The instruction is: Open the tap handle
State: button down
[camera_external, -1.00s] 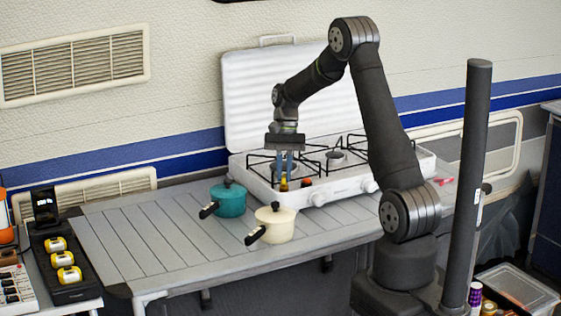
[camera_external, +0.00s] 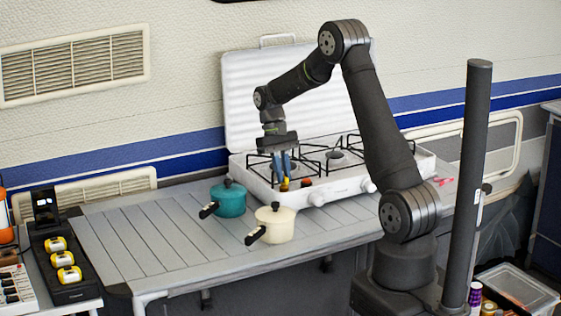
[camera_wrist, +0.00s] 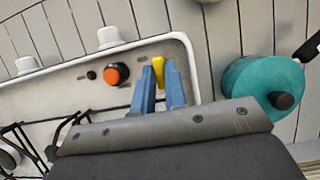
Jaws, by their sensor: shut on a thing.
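The tap handle (camera_external: 284,185) is a small yellow lever at the front left corner of the white gas stove (camera_external: 330,188). My gripper (camera_external: 282,172) reaches down to it with blue fingers. In the wrist view the yellow tap handle (camera_wrist: 158,66) shows between the tips of the blue fingers (camera_wrist: 161,80), which are shut on it. The fingers hide its lower part.
A teal pot (camera_external: 228,200) stands close to the left of the stove, and a cream pot (camera_external: 275,226) stands in front. An orange-red button (camera_external: 307,182) and white knobs (camera_external: 372,185) line the stove front. The table's left part (camera_external: 130,240) is clear.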

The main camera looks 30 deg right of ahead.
dwell(0.4)
jog(key=c, duration=1.5)
grip_release()
jog(key=shift+o, duration=0.2)
jog(key=v, duration=1.7)
jog(key=shift+r, duration=0.3)
jog(key=shift+f, duration=0.1)
jog(key=x, duration=1.7)
jog(key=shift+f, duration=0.2)
jog(key=shift+r, duration=0.15)
